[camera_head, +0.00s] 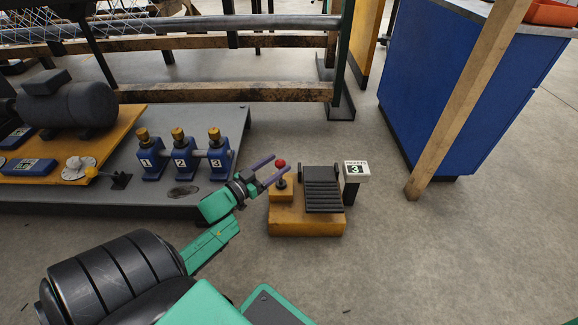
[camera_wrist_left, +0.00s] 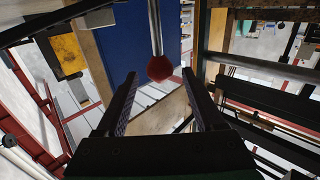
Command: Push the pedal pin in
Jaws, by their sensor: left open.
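The pedal pin (camera_head: 281,165) has a round red knob on a thin stem. It stands up from a yellow block at the left of the black ribbed pedal (camera_head: 322,190), on a yellow base (camera_head: 308,226). My left gripper (camera_head: 276,168) is open, its two fingers reaching to the knob from the left. In the left wrist view the red knob (camera_wrist_left: 159,68) lies between the open fingertips (camera_wrist_left: 159,78), with space on both sides. Whether a finger touches it, I cannot tell. My right gripper is not in view.
A small sign marked 3 (camera_head: 356,169) stands right of the pedal. A grey platform (camera_head: 110,199) with several blue numbered blocks lies to the left. A blue cabinet (camera_head: 450,90) and a leaning wooden post (camera_head: 468,100) stand at the right. Floor in front of the pedal is clear.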

